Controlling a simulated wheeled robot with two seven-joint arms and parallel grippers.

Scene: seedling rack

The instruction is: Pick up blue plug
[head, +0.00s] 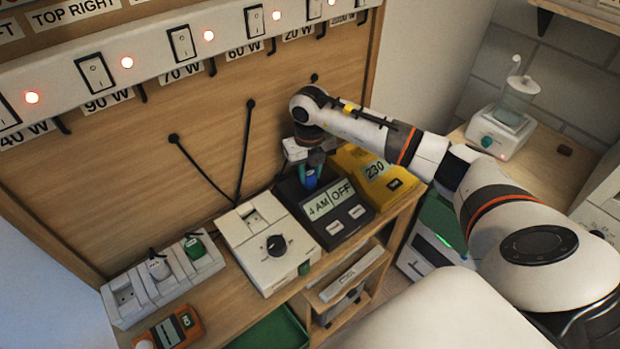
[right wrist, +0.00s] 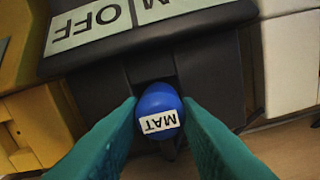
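The blue plug (right wrist: 158,112), labelled MAT, sits at the dark timer box (right wrist: 200,62) in the right wrist view. It also shows small in the head view (head: 310,181), below my right fingertips. My right gripper (right wrist: 160,100) has one teal finger on each side of the plug, very near its sides. I cannot tell whether the fingers press on it. In the head view the right gripper (head: 309,163) points down over the back of the timer box (head: 364,213), which reads 4 AM and OFF. My left gripper is out of view.
A yellow box (head: 375,172) marked 230 stands right of the timer. A white box with a black dial (head: 250,229) stands left of it. A socket strip (head: 130,305) with a white and a green plug lies farther left. Black cables hang on the wooden back panel (head: 195,125).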

